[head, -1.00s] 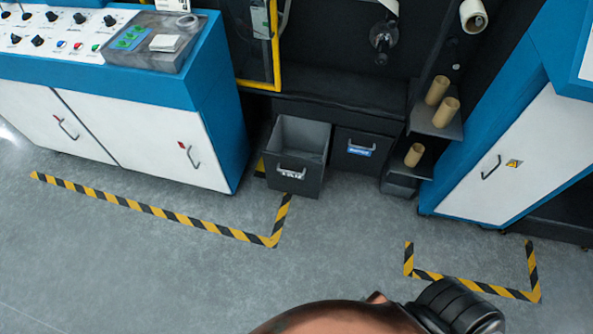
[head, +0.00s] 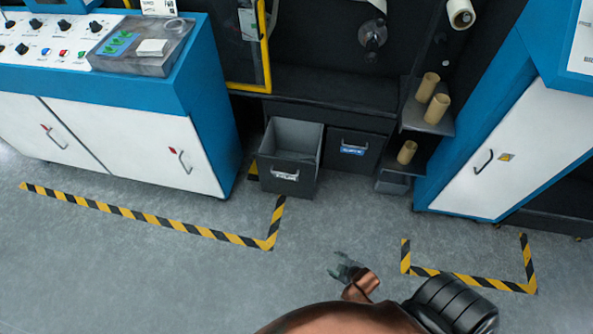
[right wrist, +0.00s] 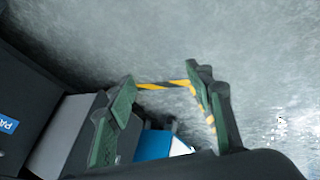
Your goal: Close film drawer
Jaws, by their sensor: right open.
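The film drawer (head: 290,165) is a dark grey open-topped bin with a front handle and a white label. It stands pulled out from the black machine, and its inside looks empty. In the right wrist view a grey drawer side (right wrist: 68,132) shows at lower left. My right gripper (head: 346,268) is at the lower middle of the head view, in front of the drawer and to its right, apart from it. Its fingers (right wrist: 160,100) are spread with nothing between them. My left gripper is not in view.
A second drawer (head: 352,150) with a blue label is shut beside it. A white and blue cabinet (head: 130,135) stands left, another (head: 490,170) right. Shelves with cardboard tubes (head: 437,107) project at right. Grey floor with striped tape (head: 150,217) is clear in front.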

